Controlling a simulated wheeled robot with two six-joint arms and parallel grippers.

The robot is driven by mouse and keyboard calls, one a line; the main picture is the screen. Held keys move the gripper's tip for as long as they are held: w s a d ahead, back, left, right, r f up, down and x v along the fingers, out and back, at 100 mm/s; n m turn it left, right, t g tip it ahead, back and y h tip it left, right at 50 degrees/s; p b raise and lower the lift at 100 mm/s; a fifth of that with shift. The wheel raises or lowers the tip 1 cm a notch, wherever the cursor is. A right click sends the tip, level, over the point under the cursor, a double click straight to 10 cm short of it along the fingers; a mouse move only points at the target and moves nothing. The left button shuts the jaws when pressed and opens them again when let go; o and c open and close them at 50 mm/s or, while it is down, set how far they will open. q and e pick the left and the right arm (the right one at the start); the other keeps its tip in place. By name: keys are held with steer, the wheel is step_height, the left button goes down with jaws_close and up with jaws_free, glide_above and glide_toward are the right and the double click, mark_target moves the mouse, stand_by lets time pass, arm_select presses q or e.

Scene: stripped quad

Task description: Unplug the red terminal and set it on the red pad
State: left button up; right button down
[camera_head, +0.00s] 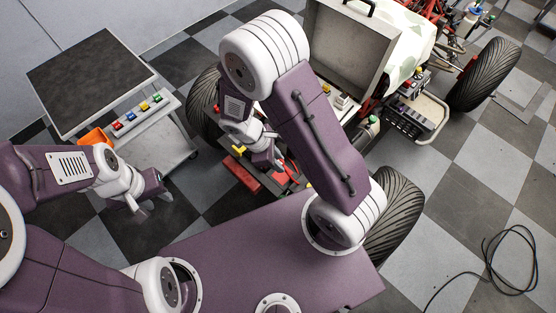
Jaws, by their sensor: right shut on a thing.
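My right gripper (272,163) is low at the stripped quad's near end, beside a red part (243,178) of the quad. It is shut on what appears to be the red terminal, which its fingers and wrist almost wholly hide. I cannot tell whether the terminal is still plugged in. Small red, blue, green and yellow pads lie in a row on the light ledge of the cart at the left; the red pad (117,126) is nearest the orange bin. My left gripper (142,208) is open and empty, below the cart and above the floor.
The cart has a dark top (90,75) and an orange bin (95,138) at its near corner. The quad's tyres, an open grey case (350,45) and a black box (405,115) crowd the right side. A black cable (490,265) lies on the checkered floor.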

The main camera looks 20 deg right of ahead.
steer(key=w+d+p, duration=0.1)
steer(key=w+d, duration=0.3)
steer(key=w, duration=0.1)
steer(key=shift+f+p, duration=0.15)
steer(key=shift+p, duration=0.2)
step_height(320, 180, down, 13)
steer(key=b, duration=0.9)
steer(key=shift+b, duration=0.4)
steer(key=shift+f, duration=0.15)
steer(key=shift+f+b, duration=1.5)
steer(key=shift+f, duration=0.45)
steer(key=shift+f+b, duration=0.4)
steer(key=shift+f, duration=0.15)
